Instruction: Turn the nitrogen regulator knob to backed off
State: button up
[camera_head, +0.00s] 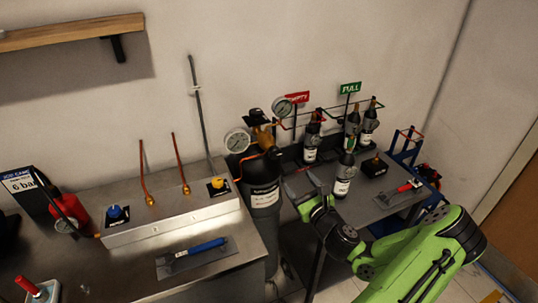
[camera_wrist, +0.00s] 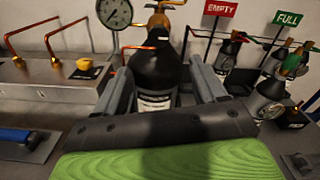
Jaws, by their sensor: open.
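The large dark cylinder (camera_head: 263,195) with a white label stands between the two benches. A brass regulator (camera_head: 263,132) with two round dial gauges, one at its left (camera_head: 237,141) and one at its upper right (camera_head: 282,107), sits on top. A small black part by the brass may be its knob (camera_head: 253,114); its setting is unreadable. My gripper (camera_head: 299,184) is open and empty, in front of and below the regulator. In the wrist view the cylinder (camera_wrist: 157,75) shows between the open fingers (camera_wrist: 160,68); the regulator's brass (camera_wrist: 165,6) is cut off at the top edge.
A metal box with blue (camera_head: 117,213) and yellow (camera_head: 218,184) knobs and copper pipes stands on the left bench, behind a blue-handled tool (camera_head: 193,250). Several small bottles stand on the right bench near the EMPTY (camera_head: 297,97) and FULL (camera_head: 350,88) signs.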

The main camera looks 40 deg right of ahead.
aim_at(275, 156)
jog(key=p+x, duration=0.1)
jog(key=x, duration=0.7)
jog(key=p+x, duration=0.1)
jog(key=x, duration=0.7)
jog(key=shift+a, duration=0.2)
jog(key=c, duration=1)
jog(key=shift+f+n, duration=0.1)
jog(key=shift+n, duration=0.2)
jog(key=n+b, duration=0.2)
jog(key=n, duration=0.2)
jog(key=shift+w+a+f, duration=0.1)
jog(key=shift+f, duration=0.05)
jog(key=n+b, duration=0.4)
jog(key=shift+f+n, duration=0.1)
jog(key=shift+n, duration=0.3)
jog(key=n+b, duration=0.4)
jog(key=shift+a+f, duration=0.1)
jog(key=n+b, duration=0.4)
jog(key=b, duration=0.1)
jog(key=shift+n, duration=0.3)
